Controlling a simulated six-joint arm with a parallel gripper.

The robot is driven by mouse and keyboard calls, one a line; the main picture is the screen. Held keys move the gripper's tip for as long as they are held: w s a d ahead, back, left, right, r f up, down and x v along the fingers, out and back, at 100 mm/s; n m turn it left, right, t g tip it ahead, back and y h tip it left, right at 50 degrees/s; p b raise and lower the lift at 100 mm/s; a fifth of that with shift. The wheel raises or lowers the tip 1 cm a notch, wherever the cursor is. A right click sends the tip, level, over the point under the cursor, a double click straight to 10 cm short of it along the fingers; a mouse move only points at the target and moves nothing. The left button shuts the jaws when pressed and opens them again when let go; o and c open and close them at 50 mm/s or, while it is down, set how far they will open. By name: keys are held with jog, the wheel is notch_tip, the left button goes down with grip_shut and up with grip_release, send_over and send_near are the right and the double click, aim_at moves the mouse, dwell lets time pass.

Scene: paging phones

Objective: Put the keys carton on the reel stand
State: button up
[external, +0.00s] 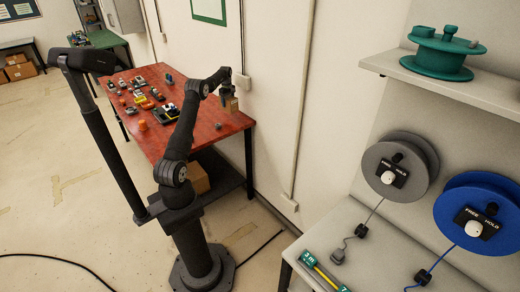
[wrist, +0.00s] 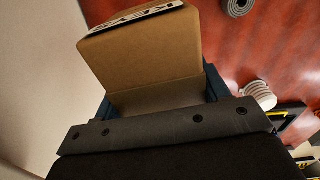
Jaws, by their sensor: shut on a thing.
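In the external view my gripper (external: 228,88) holds the small brown carton (external: 230,104) near the red table's wall-side corner, seemingly above the top. The grey bench and shelf (external: 350,215) at the right, bearing grey, blue and green reels, look like the reel stand; the wrist view does not show it.
The red table (external: 200,128) carries several phones and small items, mostly at its left and middle. A coiled grey piece (wrist: 238,8) and a white ribbed cylinder (wrist: 260,95) lie near my gripper. A white wall runs behind the table. Cables hang from the reels.

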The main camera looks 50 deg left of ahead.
jog(key=a+f, duration=0.2)
jog(key=a, duration=0.1)
jog(key=a+f, duration=0.1)
jog(key=a, duration=0.1)
jog(key=shift+s+a+f, duration=0.15)
jog(key=shift+s, duration=0.2)
jog(key=shift+f, duration=1.75)
jog(key=shift+f, duration=0.2)
jog(key=o, duration=1.2)
jog(key=shift+c, duration=0.2)
jog(key=shift+o, duration=0.4)
notch_tip(320, 180, up, 8)
jog(key=shift+f, duration=0.25)
